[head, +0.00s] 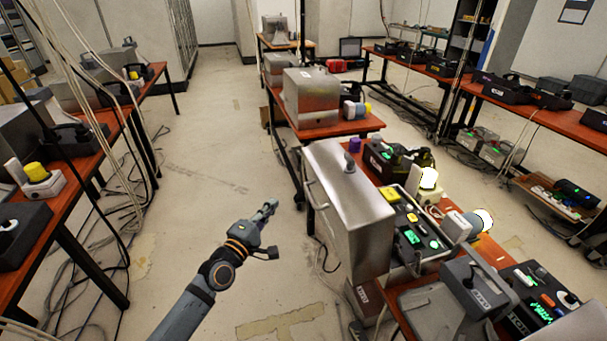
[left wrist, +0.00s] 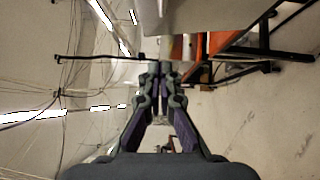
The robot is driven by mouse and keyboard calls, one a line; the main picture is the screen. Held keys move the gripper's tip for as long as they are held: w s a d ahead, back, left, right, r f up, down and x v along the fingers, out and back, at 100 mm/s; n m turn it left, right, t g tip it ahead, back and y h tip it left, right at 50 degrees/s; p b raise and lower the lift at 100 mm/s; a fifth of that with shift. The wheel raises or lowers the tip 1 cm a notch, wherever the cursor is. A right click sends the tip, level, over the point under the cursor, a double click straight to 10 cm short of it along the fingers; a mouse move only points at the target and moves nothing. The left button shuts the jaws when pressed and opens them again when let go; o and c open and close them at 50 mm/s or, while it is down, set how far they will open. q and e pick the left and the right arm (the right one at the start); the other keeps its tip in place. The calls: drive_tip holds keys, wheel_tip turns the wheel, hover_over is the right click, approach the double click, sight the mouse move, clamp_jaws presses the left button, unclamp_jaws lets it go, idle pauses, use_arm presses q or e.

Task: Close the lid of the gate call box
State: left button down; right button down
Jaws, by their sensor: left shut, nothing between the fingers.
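The gate call box (head: 406,262) appears to be the metal case on the orange table right of centre in the head view. Its silver lid (head: 347,212) is open, standing up on the box's left side. Lit green displays show inside the case. My left gripper (head: 268,208) is shut and empty, in the air left of the lid and apart from it. In the left wrist view my left gripper's fingers (left wrist: 160,75) meet at the tips with nothing between them. My right gripper is not in view.
Another closed silver case (head: 311,97) stands on the table behind. A grey device (head: 480,285) sits close in front of the call box, and a lit lamp (head: 429,179) stands beyond it. The floor (head: 215,150) left of the table is open, with cables along the left tables.

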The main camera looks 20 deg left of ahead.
use_arm(q)
wheel_tip(320, 180, up, 3)
approach(310, 165)
drive_tip(key=w+a, duration=0.3)
drive_tip(key=shift+n+h, duration=0.3)
drive_tip(key=shift+h, duration=0.1)
drive_tip(key=w+d, duration=0.2)
drive_tip(key=d, duration=0.1)
drive_tip(key=shift+w+d, duration=0.1)
drive_tip(key=shift+w, duration=0.1)
drive_tip(key=shift+w+d+r, duration=0.1)
drive_tip(key=shift+w+d, duration=0.05)
drive_tip(key=shift+d, duration=0.2)
drive_tip(key=shift+t, duration=0.3)
